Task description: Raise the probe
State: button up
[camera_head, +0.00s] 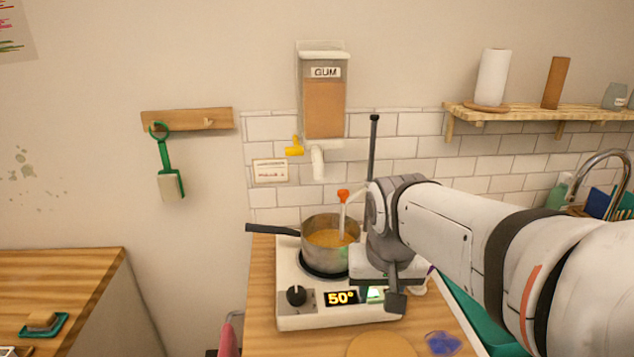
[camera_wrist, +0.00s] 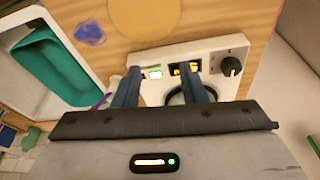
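The probe (camera_head: 343,212) has an orange top on a thin pale stem and stands in the saucepan (camera_head: 317,247), with its lower end hidden in the orange-yellow liquid. A dark upright rod (camera_head: 373,150) rises behind my arm, and its lower part is hidden. The pan sits on a white hotplate (camera_head: 285,318) whose display (camera_head: 341,298) reads 50°. My gripper (camera_head: 378,293) is low at the hotplate's front right, by a green-lit panel (camera_head: 375,295). In the wrist view my gripper (camera_wrist: 160,75) has its fingers apart, with the lit panel (camera_wrist: 154,73) visible between them and nothing held.
A gum dispenser (camera_head: 324,100) hangs on the wall above the pan. The pan's handle (camera_head: 270,230) points left. A knob (camera_head: 297,296) is at the hotplate's front left. A teal tray (camera_wrist: 55,65), a round board (camera_head: 380,345) and a blue patch (camera_head: 443,343) are nearby.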

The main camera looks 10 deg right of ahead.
jog(key=w+r+m+h, duration=0.15)
jog(key=w+r, duration=0.25)
jog(key=w, duration=0.4)
jog(key=w+r+m, duration=0.2)
jog(key=w+r, duration=0.1)
jog(key=w, duration=0.4)
jog(key=m+h+p, duration=0.1)
jog(key=m+p, duration=0.1)
jog(key=m, duration=0.2)
send_near(343, 191)
jog(key=f, duration=0.2)
jog(key=x, duration=0.6)
jog(key=shift+w+d, duration=0.2)
jog(key=shift+d, duration=0.1)
jog(key=shift+c, duration=0.4)
